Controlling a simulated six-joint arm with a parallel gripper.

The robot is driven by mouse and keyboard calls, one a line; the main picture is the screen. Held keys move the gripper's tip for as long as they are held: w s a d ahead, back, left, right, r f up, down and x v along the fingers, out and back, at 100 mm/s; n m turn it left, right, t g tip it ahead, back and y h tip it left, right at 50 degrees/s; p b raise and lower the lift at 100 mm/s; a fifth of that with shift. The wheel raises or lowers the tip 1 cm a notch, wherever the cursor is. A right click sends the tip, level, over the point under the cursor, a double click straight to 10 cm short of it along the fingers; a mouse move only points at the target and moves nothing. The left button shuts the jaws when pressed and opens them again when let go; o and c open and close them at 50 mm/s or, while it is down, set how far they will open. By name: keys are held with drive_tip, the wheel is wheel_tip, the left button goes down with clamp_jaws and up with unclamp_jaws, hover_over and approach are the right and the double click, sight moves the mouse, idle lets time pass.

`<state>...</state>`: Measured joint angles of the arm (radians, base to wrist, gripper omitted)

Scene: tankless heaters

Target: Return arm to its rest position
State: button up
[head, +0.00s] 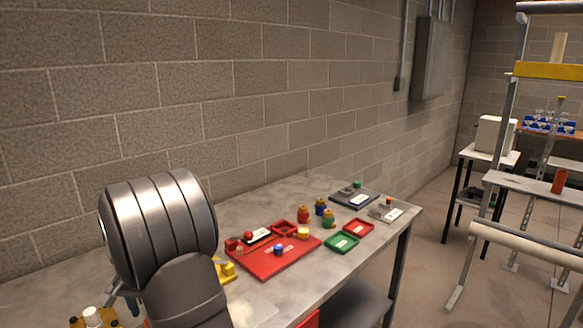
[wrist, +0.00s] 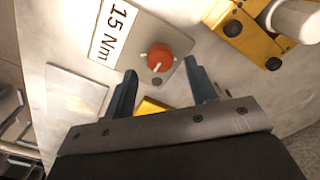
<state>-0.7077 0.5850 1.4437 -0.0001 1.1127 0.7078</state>
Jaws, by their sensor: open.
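My gripper (wrist: 161,68) shows in the wrist view with its two blue-grey fingers apart. Nothing is clasped between them. A red-orange knob (wrist: 160,57) on a grey plate shows just beyond and between the fingertips, beside a white label reading "15 Nm" (wrist: 117,30). I cannot tell how far off it is. Part of a yellow piece (wrist: 151,106) shows between the fingers, lower down. In the head view my arm fills the left foreground, and my gripper is mostly hidden behind it.
The workbench (head: 262,202) runs along a block wall. It carries a red tray (head: 272,262), a green tray (head: 342,243), a small red tray (head: 358,228), several coloured jars and a dark grey device (head: 346,194). A yellow block (wrist: 245,28) with a white cylinder shows at upper right in the wrist view.

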drive_tip(key=shift+f, duration=1.65)
